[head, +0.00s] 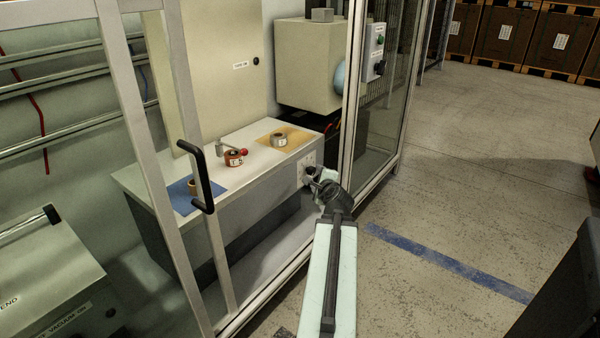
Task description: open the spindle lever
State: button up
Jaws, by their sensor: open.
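The spindle lever (243,151) appears as a small red knob beside a grey metal post, above a red-banded roll with a white label (233,159) on the middle of the pale bench. My gripper (316,179) is open at the end of my white arm, by the bench's right front corner. It is to the right of the lever, lower in the picture and apart from it. Its jaws look empty, but they are small and partly hidden by the wrist. How the lever is set is too small to tell.
The bench (150,180) stands inside a framed enclosure. A black door handle (197,178) and frame posts are at left; a glass panel (380,120) is at right. A blue mat (183,204) and a yellow mat (300,145) hold rolls. Open floor lies right.

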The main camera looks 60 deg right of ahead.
aim_at(244, 151)
jog(key=k, duration=1)
